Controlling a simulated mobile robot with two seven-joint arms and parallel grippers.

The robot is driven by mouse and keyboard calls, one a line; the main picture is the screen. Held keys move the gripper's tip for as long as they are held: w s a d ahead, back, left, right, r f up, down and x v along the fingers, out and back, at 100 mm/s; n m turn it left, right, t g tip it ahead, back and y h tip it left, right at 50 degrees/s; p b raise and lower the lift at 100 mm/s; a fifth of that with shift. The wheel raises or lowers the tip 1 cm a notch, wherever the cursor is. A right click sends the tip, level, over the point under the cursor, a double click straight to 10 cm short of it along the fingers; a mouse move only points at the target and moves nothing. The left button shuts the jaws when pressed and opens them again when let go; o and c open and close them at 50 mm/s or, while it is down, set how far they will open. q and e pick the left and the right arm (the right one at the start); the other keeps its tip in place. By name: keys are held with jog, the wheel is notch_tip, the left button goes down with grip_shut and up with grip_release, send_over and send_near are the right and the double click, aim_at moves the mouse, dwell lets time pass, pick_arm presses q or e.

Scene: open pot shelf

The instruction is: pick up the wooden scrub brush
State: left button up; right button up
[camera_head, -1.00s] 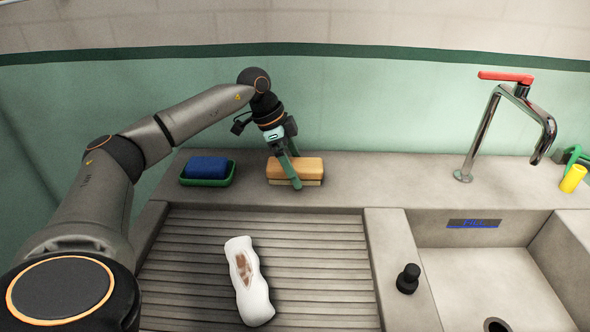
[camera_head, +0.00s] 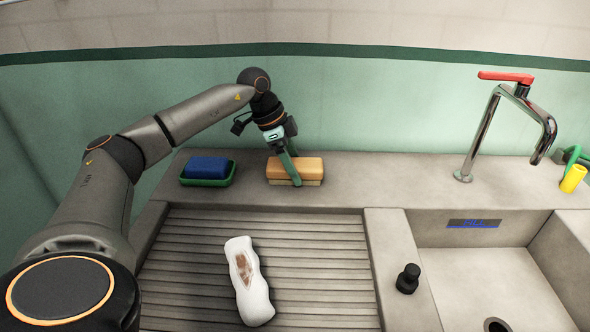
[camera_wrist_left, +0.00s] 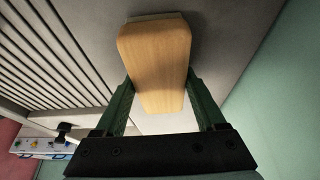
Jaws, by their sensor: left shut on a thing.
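The wooden scrub brush (camera_head: 308,167) lies on the back ledge with its wooden block up and pale bristles below. It also shows in the left wrist view (camera_wrist_left: 155,55). My left gripper (camera_head: 288,171) reaches down over the left part of the brush. Its green fingers are on both sides of the block, shut on it, as the left wrist view (camera_wrist_left: 163,92) shows. The brush appears to rest on the ledge still. My right gripper is in neither view.
A blue sponge (camera_head: 207,167) in a green dish (camera_head: 231,177) stands left of the brush. A white bottle with a brown mark (camera_head: 249,290) lies on the ribbed drainboard (camera_head: 320,250). A tap (camera_head: 480,135), black stopper (camera_head: 408,279) and sink basin (camera_head: 480,275) are at right.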

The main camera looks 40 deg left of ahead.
aim_at(301, 163)
pick_arm(q)
jog(key=shift+r+b, duration=0.2)
jog(key=shift+b, duration=0.3)
notch_tip(301, 163, up, 3)
jog(key=shift+r+p, duration=0.2)
jog(key=shift+p, duration=0.5)
jog(key=s+d+r, duration=0.8)
jog(key=s+r, duration=0.1)
jog(key=s, duration=0.2)
jog(key=shift+s+r+p, duration=0.2)
jog(key=shift+r+p, duration=0.2)
jog(key=shift+d, duration=0.1)
